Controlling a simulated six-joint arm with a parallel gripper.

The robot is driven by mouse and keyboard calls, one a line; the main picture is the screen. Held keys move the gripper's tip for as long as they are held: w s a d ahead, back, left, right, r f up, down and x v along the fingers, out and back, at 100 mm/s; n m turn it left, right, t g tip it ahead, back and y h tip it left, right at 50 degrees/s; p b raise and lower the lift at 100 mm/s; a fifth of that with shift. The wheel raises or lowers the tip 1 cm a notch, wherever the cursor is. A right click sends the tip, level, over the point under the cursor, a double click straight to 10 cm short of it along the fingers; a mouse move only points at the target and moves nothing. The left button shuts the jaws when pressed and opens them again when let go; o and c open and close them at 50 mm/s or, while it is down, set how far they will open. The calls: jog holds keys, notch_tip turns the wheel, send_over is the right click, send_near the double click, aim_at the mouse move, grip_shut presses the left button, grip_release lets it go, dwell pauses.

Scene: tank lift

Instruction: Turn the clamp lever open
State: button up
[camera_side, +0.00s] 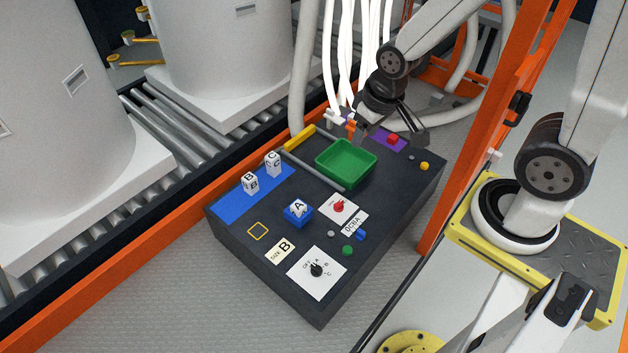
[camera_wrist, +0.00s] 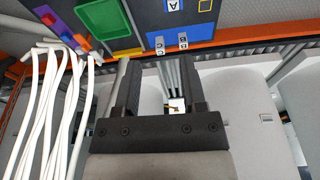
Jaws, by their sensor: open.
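A small upright orange piece (camera_side: 351,128) stands at the back edge of the dark box, beside white hose ends; it may be the clamp lever, but I cannot tell for sure. A yellow bar (camera_side: 299,137) lies to its left at the same edge. My gripper (camera_side: 390,136) is above the back of the box, close to the orange piece on its right, with its fingers apart and nothing between them. In the wrist view my gripper (camera_wrist: 160,72) points toward the conveyor and the white tanks. Whether a finger touches anything is unclear.
A green tray (camera_side: 346,180) is just in front of my gripper. White hoses (camera_side: 357,50) hang close behind it. Lettered blocks (camera_side: 273,164) stand on a blue strip at left. A red knob (camera_side: 339,206) and a black dial (camera_side: 316,269) sit on white plates. An orange post (camera_side: 480,130) rises at right.

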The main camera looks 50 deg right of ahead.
jog(key=w+d+f+m, duration=0.2)
jog(key=w+f+m, duration=0.3)
jog(key=w+f, duration=0.1)
jog(key=m+g, duration=0.3)
jog(key=m, duration=0.9)
send_over(339, 203)
notch_tip(339, 203, down, 22)
jog(key=shift+f, duration=0.55)
jog(key=shift+f, duration=0.2)
jog(key=shift+f, duration=3.7)
grip_shut()
